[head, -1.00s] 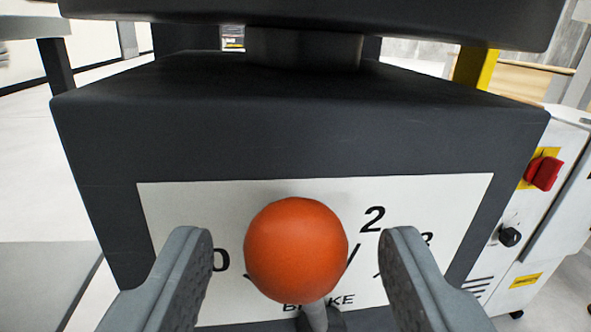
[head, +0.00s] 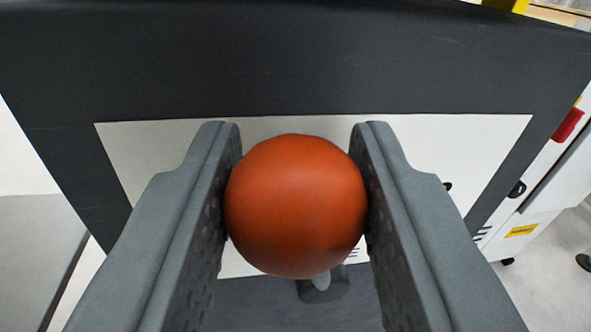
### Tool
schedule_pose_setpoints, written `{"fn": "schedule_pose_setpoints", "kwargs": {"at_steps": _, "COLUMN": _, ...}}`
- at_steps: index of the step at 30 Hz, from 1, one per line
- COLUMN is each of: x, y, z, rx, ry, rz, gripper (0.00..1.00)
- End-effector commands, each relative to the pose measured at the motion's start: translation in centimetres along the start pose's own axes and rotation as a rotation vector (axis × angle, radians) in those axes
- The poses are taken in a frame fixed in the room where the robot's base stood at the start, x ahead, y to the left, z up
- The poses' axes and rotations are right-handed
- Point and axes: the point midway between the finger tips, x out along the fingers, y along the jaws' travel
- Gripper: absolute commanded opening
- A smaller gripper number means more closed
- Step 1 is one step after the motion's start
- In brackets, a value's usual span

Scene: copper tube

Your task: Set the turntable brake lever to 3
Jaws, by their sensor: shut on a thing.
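The brake lever's orange ball knob (head: 295,205) is between the two grey fingers of my gripper (head: 296,190), which touch it on both sides. My gripper is shut on the knob. A short piece of the grey lever shaft and its round pivot (head: 322,290) show below the knob. The white brake scale plate (head: 480,140) lies behind on the dark turntable base (head: 290,65). The knob and fingers hide almost all of its numbers, so I cannot read the lever's setting in this view.
A white cabinet with a red switch (head: 567,125), a black knob (head: 517,189) and a yellow label (head: 521,230) stands at the right. Pale floor shows at the left and right. A grey flat surface (head: 40,250) is at the lower left.

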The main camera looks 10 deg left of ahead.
Motion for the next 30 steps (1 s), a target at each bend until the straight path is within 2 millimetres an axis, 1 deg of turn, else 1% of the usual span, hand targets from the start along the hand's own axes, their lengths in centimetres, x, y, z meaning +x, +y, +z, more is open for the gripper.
{"fn": "schedule_pose_setpoints", "kwargs": {"at_steps": 5, "x": 0.0, "y": 0.4, "z": -0.1, "rx": 0.025, "ry": -0.004, "rz": 0.001, "gripper": 0.00}}
{"fn": "schedule_pose_setpoints", "kwargs": {"at_steps": 11, "x": 0.2, "y": 1.6, "z": -0.2, "rx": 0.115, "ry": -0.019, "rz": 0.001, "gripper": 0.00}}
{"fn": "schedule_pose_setpoints", "kwargs": {"at_steps": 20, "x": 0.7, "y": 4.8, "z": 0.0, "rx": 0.367, "ry": -0.061, "rz": -0.001, "gripper": 0.00}}
{"fn": "schedule_pose_setpoints", "kwargs": {"at_steps": 30, "x": 1.4, "y": 8.5, "z": 1.3, "rx": 0.681, "ry": -0.112, "rz": -0.005, "gripper": 0.00}}
